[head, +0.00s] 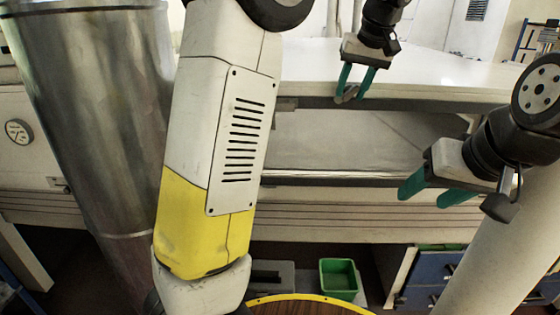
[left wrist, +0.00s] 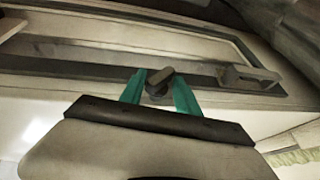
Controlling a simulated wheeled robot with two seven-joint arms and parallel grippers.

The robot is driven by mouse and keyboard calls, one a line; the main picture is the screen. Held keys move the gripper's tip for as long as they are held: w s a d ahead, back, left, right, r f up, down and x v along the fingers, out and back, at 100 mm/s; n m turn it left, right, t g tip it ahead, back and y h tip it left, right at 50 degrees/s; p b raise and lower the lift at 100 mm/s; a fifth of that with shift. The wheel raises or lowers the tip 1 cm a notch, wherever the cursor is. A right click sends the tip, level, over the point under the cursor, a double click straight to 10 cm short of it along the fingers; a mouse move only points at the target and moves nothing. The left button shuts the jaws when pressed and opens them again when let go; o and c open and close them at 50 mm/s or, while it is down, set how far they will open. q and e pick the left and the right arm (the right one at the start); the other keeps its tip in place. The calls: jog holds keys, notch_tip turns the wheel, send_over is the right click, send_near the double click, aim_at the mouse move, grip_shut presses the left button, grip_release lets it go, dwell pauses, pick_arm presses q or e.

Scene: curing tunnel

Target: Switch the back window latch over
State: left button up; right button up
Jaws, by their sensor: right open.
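The window latch (left wrist: 160,81) is a small dark grey turning piece on the dark frame strip in the left wrist view. It also shows in the head view (head: 347,93), at the front edge of the white top. My left gripper (head: 349,97) has its two green fingers apart, one on each side of the latch. In the left wrist view the left gripper (left wrist: 159,82) straddles it; whether a finger touches it I cannot tell. The long window pane (left wrist: 130,50) lies beyond. My right gripper (head: 424,199) is open and empty, in front of the machine at the right.
A grey bracket-like handle (left wrist: 248,77) sits on the strip to the right of the latch. In the head view, a green bin (head: 339,278) and blue drawers (head: 428,283) stand below. A round gauge (head: 18,131) is at the left. The white top (head: 430,75) is mostly clear.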

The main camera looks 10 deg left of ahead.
pick_arm(q)
jog(key=shift+a+r+h, duration=0.1)
jog(key=shift+a+h, duration=0.15)
jog(key=shift+h, duration=0.45)
jog(key=a+v, duration=0.1)
jog(key=v, duration=0.7)
jog(key=s+a+f+m+h, duration=0.2)
jog(key=s+a+f, duration=0.4)
jog(key=s+a, duration=0.45)
jog(key=s+a+f+t+h, duration=0.1)
jog(key=s+a+f+t, duration=0.1)
jog(key=s+f, duration=0.8)
jog(key=shift+s+a+f+m+h, duration=0.35)
jog(key=shift+s+a, duration=0.2)
jog(key=shift+s, duration=1.05)
